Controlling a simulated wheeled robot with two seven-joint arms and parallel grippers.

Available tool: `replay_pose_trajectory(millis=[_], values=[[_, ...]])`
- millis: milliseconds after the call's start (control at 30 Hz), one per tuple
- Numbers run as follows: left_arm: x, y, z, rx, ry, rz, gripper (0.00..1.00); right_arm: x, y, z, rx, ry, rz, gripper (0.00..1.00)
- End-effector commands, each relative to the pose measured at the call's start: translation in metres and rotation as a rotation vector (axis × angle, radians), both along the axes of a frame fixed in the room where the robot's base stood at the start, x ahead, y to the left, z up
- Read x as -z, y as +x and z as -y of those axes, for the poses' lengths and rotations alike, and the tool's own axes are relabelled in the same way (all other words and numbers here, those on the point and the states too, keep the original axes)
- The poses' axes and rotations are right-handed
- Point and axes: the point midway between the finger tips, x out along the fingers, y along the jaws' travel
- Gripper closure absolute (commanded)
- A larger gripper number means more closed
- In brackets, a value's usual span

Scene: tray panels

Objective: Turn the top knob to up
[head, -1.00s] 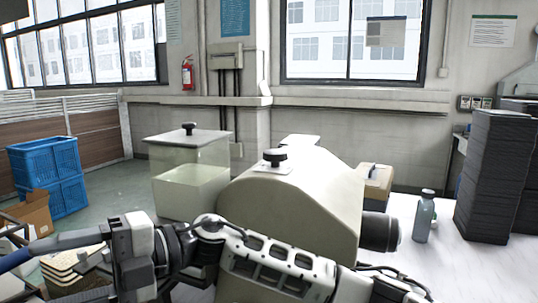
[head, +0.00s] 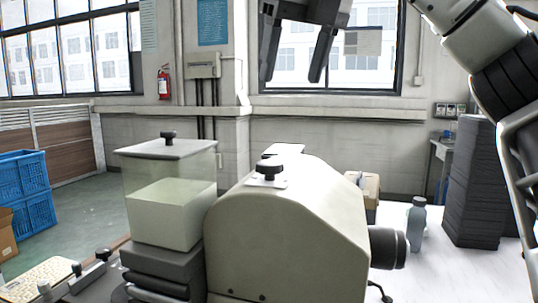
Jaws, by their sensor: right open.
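The top knob (head: 268,170) is black and sits on a small pale plate on top of the cream rounded machine (head: 290,230), in the middle of the head view. Its pointing direction is too small to tell. My right gripper (head: 293,78) hangs high in front of the window, above the knob in the picture and apart from it. Its two dark fingers point down and are spread, with nothing between them. My left gripper is not in view.
A clear tank (head: 170,205) with a lid and its own black knob (head: 168,137) stands left of the machine. A grey bottle (head: 416,219), a tan box (head: 366,190) and a dark tray stack (head: 472,190) stand to the right. Blue crates (head: 22,190) are at far left.

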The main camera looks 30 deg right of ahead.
Motion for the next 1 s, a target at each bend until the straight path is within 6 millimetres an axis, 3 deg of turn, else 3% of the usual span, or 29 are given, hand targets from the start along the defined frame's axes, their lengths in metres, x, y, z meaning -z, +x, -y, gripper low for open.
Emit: replay_pose_trajectory(millis=[267, 633, 800, 1000], values=[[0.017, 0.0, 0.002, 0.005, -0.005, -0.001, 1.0, 0.05, 0.018, 0.001, -0.004, 0.001, -0.007, 0.36], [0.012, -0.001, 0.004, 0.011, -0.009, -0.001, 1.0, 0.115, 0.047, 0.004, -0.003, -0.001, -0.003, 0.36], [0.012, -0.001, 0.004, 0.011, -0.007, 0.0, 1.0, 0.135, 0.056, 0.004, -0.003, 0.0, -0.001, 0.36], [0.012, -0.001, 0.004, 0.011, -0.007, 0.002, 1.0, 0.144, 0.059, 0.004, -0.004, 0.001, -0.001, 0.36]])
